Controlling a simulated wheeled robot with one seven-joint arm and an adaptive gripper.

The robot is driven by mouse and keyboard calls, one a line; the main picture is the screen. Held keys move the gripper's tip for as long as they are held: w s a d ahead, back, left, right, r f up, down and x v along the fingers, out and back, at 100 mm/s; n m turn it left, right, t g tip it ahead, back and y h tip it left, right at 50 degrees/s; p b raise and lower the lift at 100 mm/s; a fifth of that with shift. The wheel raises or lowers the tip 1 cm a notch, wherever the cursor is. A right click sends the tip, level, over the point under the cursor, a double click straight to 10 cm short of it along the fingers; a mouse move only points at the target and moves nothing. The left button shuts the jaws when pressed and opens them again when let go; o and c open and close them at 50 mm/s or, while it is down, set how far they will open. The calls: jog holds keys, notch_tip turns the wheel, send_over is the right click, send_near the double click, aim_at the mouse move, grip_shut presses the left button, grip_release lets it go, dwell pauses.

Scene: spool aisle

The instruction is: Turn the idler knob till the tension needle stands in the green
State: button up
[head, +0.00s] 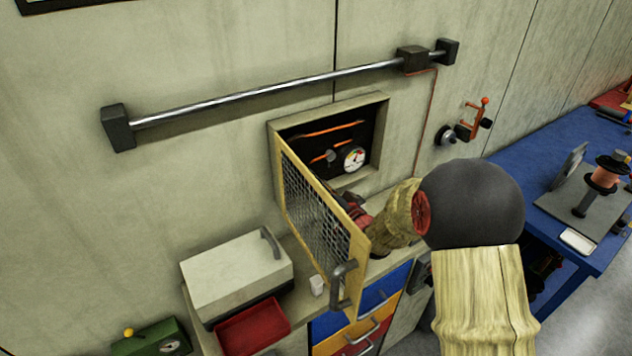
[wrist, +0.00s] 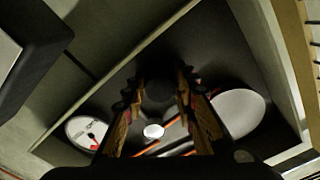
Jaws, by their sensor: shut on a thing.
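The open wall recess (head: 327,114) holds the tension gauge (head: 353,158), a white dial with a dark needle and a red mark. The gauge also shows at the left in the wrist view (wrist: 86,132); I cannot tell whether its needle is in the green. My gripper (wrist: 158,84) reaches toward the recess from behind the open mesh door, which partly hides it in the head view. Its two fingers are closed on a dark round thing between them, seemingly the idler knob (wrist: 159,92). The knob is not clear in the head view.
The yellow-framed mesh door (head: 318,212) stands open left of my arm, close to it. A metal rail (head: 260,92) runs above the recess. Orange strand (head: 322,130) crosses the recess. A pale box (head: 235,272) and red tray (head: 252,326) stand below left.

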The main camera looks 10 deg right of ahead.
jog(key=c, duration=0.4)
jog(key=shift+o, duration=0.2)
jog(key=shift+f+n+b, duration=0.1)
jog(key=shift+n+b, duration=0.2)
jog(key=shift+b, duration=0.1)
jog(key=n+b, duration=0.2)
jog(key=b, duration=0.1)
jog(key=shift+f+n, duration=0.1)
jog(key=shift+n, duration=0.2)
jog(key=n+b, duration=0.5)
jog(key=shift+n+b, duration=1.2)
jog(key=shift+n, duration=0.1)
jog(key=o, duration=1.2)
jog(key=shift+r, duration=0.2)
jog(key=shift+c, duration=0.2)
